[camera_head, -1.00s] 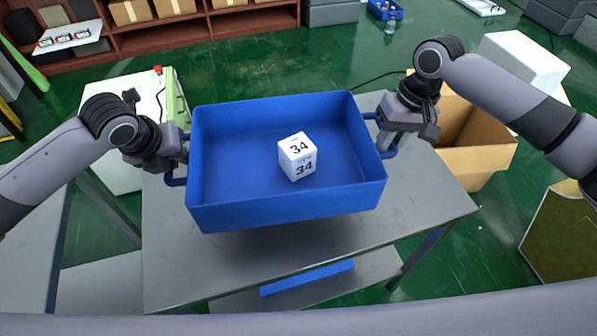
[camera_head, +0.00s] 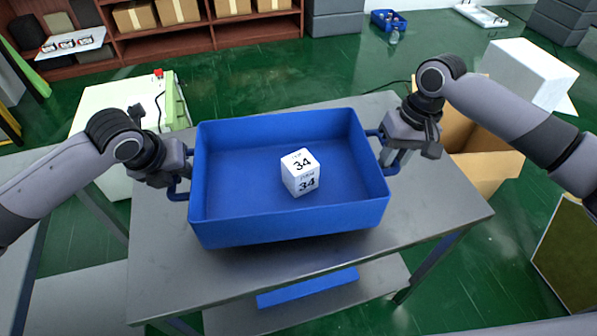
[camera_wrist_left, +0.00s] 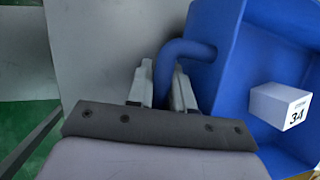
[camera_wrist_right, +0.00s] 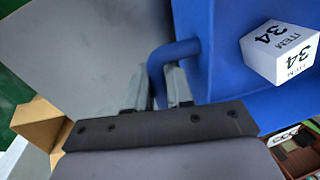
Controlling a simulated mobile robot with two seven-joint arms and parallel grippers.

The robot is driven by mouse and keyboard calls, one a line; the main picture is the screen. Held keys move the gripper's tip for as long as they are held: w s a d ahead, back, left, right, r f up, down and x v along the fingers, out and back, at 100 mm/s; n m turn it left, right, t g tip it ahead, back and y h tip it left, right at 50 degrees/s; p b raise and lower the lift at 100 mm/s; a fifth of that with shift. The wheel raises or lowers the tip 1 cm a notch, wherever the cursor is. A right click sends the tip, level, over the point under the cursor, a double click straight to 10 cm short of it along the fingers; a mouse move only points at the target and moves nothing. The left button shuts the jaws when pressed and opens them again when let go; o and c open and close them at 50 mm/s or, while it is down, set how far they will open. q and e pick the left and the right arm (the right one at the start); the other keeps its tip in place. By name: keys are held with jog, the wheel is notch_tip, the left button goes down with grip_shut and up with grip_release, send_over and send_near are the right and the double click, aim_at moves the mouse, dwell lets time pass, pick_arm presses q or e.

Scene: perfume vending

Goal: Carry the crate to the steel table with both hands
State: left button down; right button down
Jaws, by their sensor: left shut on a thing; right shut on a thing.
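The blue crate (camera_head: 290,232) is over the steel table (camera_head: 440,215) in the head view, with a white box marked 34 (camera_head: 300,173) inside it. My left gripper (camera_head: 180,180) is shut on the crate's left handle, which also shows between the fingers in the left wrist view (camera_wrist_left: 165,80). My right gripper (camera_head: 392,152) is shut on the right handle, seen between the fingers in the right wrist view (camera_wrist_right: 160,75). The crate looks roughly level. Whether its underside touches the table cannot be told.
A cardboard box (camera_head: 490,165) stands open right of the table. A pale green-and-white cabinet (camera_head: 105,110) stands behind left. A blue bar (camera_head: 307,288) lies on the table's lower shelf. The tabletop around the crate is clear.

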pick_arm(q)
jog(key=shift+a+f, duration=0.15)
pick_arm(e)
jog(key=shift+d+f, duration=0.15)
